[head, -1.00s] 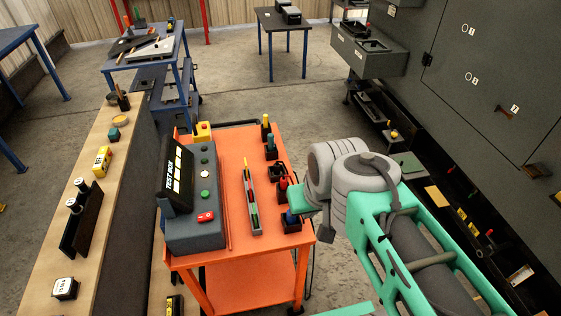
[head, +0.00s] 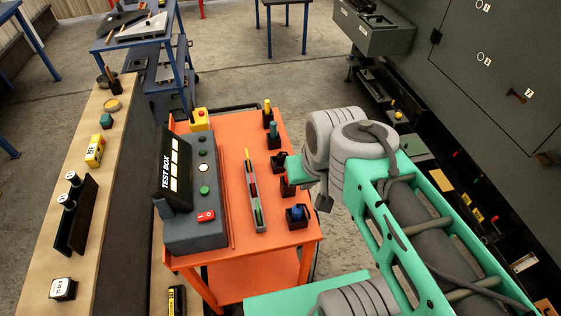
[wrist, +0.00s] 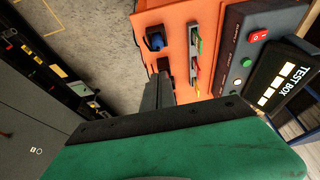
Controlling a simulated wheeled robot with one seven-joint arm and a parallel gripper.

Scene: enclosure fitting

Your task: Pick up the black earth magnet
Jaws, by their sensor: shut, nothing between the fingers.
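A row of small coloured-top pieces in dark holders runs along the right side of the orange cart (head: 225,262). The black piece (head: 278,163) appears to be the dark one in the middle of the row, just left of my green wrist part. Its shape is small and partly unclear. My gripper (wrist: 155,90) is shut and empty in the wrist view, its grey fingers close together above the cart's edge. In the head view it is mostly hidden by my arm. The fingers hide part of the row in the wrist view, and I cannot make out the black piece there.
A blue-topped piece (head: 297,212) stands nearest in the row; teal (head: 273,131) and yellow (head: 267,107) ones stand farther back. A narrow tray (head: 255,200) and a test box (head: 195,225) occupy the cart's left. A dark cabinet (head: 460,70) stands at right.

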